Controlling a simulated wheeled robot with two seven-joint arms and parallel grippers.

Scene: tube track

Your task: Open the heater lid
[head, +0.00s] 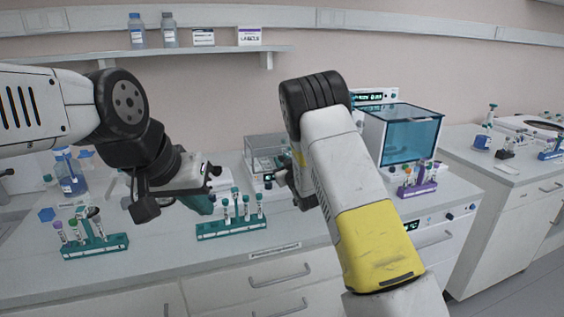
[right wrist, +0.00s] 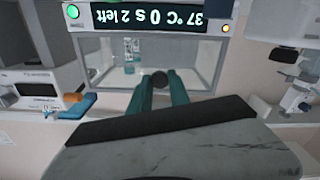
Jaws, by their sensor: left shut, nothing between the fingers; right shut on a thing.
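The heater (head: 262,160) is a pale box with a clear lid on the bench, left of my right arm. In the right wrist view it appears upside down, with its display (right wrist: 160,20) reading 37 °C, 0 s, 2 left. The clear lid (right wrist: 195,50) has a dark round knob (right wrist: 160,78). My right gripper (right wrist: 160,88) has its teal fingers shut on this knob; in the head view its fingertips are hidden. How far the lid is raised I cannot tell. My left gripper (head: 205,204) is shut and empty, just above and left of the middle tube rack.
The middle teal rack (head: 232,231) and left teal rack (head: 95,248) hold capped tubes. A purple rack (head: 417,189) and a blue-windowed machine (head: 408,137) stand right of my right arm. A blue-labelled bottle (head: 70,176) stands at the left.

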